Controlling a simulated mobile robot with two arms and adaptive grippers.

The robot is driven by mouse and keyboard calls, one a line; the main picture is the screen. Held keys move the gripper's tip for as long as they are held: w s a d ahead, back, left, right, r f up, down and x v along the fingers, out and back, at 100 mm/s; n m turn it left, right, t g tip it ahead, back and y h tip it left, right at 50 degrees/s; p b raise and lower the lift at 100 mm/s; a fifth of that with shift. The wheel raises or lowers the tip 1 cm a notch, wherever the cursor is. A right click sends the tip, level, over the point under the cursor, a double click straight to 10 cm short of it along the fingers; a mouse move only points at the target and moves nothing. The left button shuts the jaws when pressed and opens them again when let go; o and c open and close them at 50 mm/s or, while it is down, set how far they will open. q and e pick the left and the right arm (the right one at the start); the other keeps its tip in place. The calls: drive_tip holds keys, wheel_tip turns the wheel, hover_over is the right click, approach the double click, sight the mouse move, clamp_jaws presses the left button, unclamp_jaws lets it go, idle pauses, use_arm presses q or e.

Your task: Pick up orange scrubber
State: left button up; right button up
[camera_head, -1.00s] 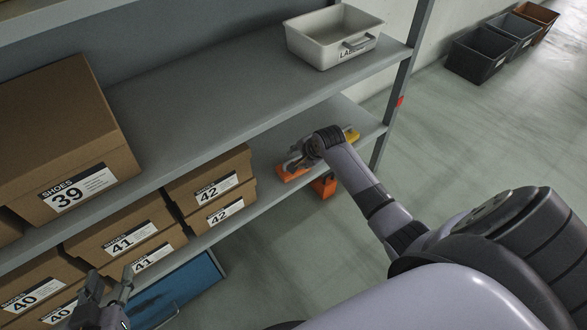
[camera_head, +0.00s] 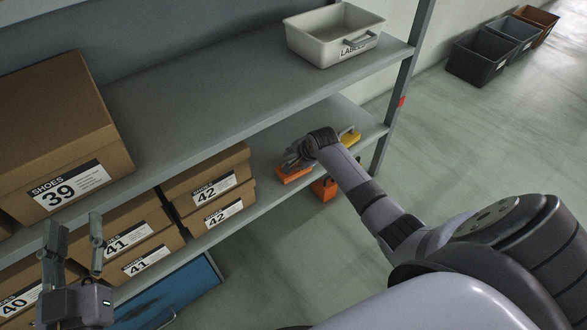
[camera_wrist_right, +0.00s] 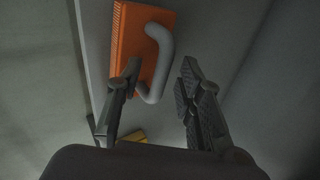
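The orange scrubber (camera_head: 294,174) lies on the lower shelf, partly covered by my right gripper (camera_head: 296,158) in the head view. The right wrist view shows its orange block (camera_wrist_right: 132,35) with a curved grey handle (camera_wrist_right: 164,45). My right gripper (camera_wrist_right: 159,70) is open there. Its fingertips lie either side of the handle's lower end in the picture, the left one overlapping the orange block. I cannot tell whether they touch it. My left gripper (camera_head: 83,236) is open and empty at the left, in front of the shoe boxes.
A yellow item (camera_head: 350,138) lies behind my right wrist. Another orange item (camera_head: 324,188) shows by the shelf edge. Shoe boxes (camera_head: 212,190) stand left on the lower shelf (camera_head: 262,190). A white bin (camera_head: 312,43) stands on the upper shelf (camera_head: 200,95), above my right gripper.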

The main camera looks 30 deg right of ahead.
clamp_jaws()
idle(0.4)
use_arm(q)
drive_tip(key=shift+f, duration=0.1)
use_arm(e)
drive_tip(key=shift+r, duration=0.15)
wheel_tip(320, 180, up, 3)
drive_tip(key=shift+r+p, duration=0.1)
drive_tip(key=shift+p, duration=1)
use_arm(q)
drive_tip(key=s+a+f+g+y+p, duration=0.1)
drive_tip(key=s+a+f+g+y, duration=0.15)
drive_tip(key=f+g, duration=0.35)
drive_tip(key=s+a+f+g+y+p, duration=0.1)
drive_tip(key=s+f+g, duration=0.2)
drive_tip(key=f, duration=0.5)
drive_tip(key=s+a+f+g+p, duration=0.1)
drive_tip(key=s+f+g+p, duration=0.1)
drive_tip(key=s, duration=0.3)
drive_tip(key=s+a+f+g+y+p, duration=0.1)
drive_tip(key=s+a+f+g+p, duration=0.1)
drive_tip(key=s+g, duration=0.2)
drive_tip(key=shift+s+a+n+g, duration=0.3)
drive_tip(key=shift+s+n, duration=0.1)
drive_tip(key=shift+s, duration=0.55)
use_arm(e)
drive_tip(key=s, duration=1.8)
drive_tip(key=shift+a, duration=0.15)
